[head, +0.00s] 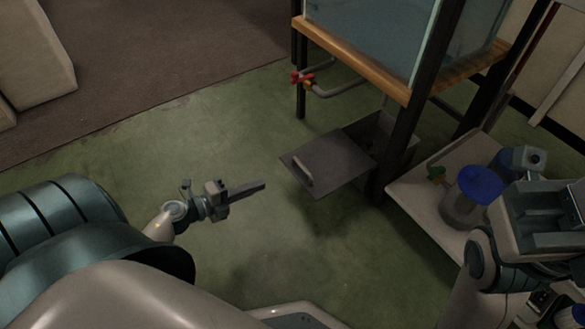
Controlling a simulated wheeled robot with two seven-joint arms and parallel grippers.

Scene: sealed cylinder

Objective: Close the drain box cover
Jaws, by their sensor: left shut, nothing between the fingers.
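The drain box cover (331,157) is a flat grey panel standing open, extending out to the left of the drain box. It has a pale bar handle (302,172) near its left edge. The drain box (396,152) is a grey open-topped box under the tank stand, partly hidden by a dark stand leg; its inside is dark. My left gripper (262,186) is shut and empty, pointing right toward the cover. It appears to the left of the handle with a gap between them.
A glass tank (372,32) sits on a wooden-topped stand with dark legs (409,125) beside the box. Pipes with a red valve (301,77) hang at its left. A pale platform (421,198) holds a blue-topped cylinder (480,186). Green floor (150,150) is clear at left.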

